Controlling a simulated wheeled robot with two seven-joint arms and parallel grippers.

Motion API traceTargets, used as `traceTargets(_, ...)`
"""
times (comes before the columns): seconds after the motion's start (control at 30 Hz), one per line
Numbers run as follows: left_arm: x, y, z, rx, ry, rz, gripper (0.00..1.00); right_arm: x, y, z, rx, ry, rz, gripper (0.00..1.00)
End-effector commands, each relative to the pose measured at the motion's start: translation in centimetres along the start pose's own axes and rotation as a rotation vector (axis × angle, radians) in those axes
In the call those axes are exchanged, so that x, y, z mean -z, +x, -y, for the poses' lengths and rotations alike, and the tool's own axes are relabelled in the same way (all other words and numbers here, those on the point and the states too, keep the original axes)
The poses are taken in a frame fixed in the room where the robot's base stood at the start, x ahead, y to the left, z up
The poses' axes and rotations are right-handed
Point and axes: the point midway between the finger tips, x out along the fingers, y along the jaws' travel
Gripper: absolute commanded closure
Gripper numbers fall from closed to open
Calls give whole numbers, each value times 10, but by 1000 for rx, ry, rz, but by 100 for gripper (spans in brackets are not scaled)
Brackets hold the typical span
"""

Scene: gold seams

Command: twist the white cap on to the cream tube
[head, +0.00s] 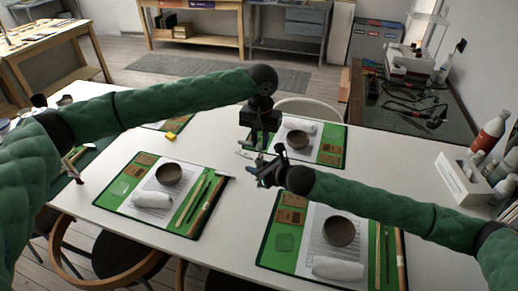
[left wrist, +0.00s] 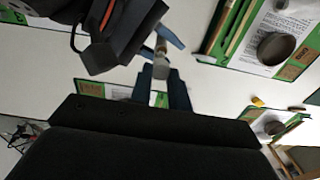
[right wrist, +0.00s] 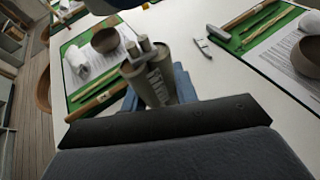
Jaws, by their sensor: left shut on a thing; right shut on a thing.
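My left gripper (head: 258,140) hangs over the table just above my right gripper (head: 268,172). In the left wrist view my left gripper (left wrist: 161,88) is shut on a small pale block-like piece, which I take for the white cap (left wrist: 160,72). A tan cylindrical part lies in line just beyond it, beside my right gripper's blue fingers. In the right wrist view my right gripper (right wrist: 152,90) is shut on the cream tube (right wrist: 145,85), greyish with printing. A second similar cylinder sits against it, with narrow tips above both. I cannot tell whether cap and tube touch.
Green mats with a bowl (head: 169,174), a white roll (head: 152,200) and sticks lie on the white table (head: 235,225). Another bowl (head: 339,231) stands at the front right. Bottles (head: 488,132) stand at the right edge.

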Motion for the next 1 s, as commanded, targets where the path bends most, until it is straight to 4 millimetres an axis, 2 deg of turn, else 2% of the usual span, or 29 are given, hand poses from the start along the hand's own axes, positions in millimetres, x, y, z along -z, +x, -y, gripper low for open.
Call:
traceTargets(0.33, 0, 1, 0, -1, 0, 1, 100, 0, 0, 0, 0, 0, 0, 100)
traceTargets(0.7, 0, 17, 0, -1, -1, 1, 100, 0, 0, 0, 0, 0, 0, 100)
traceTargets(1.0, 0, 19, 0, -1, -1, 0, 100, 0, 0, 0, 0, 0, 0, 100)
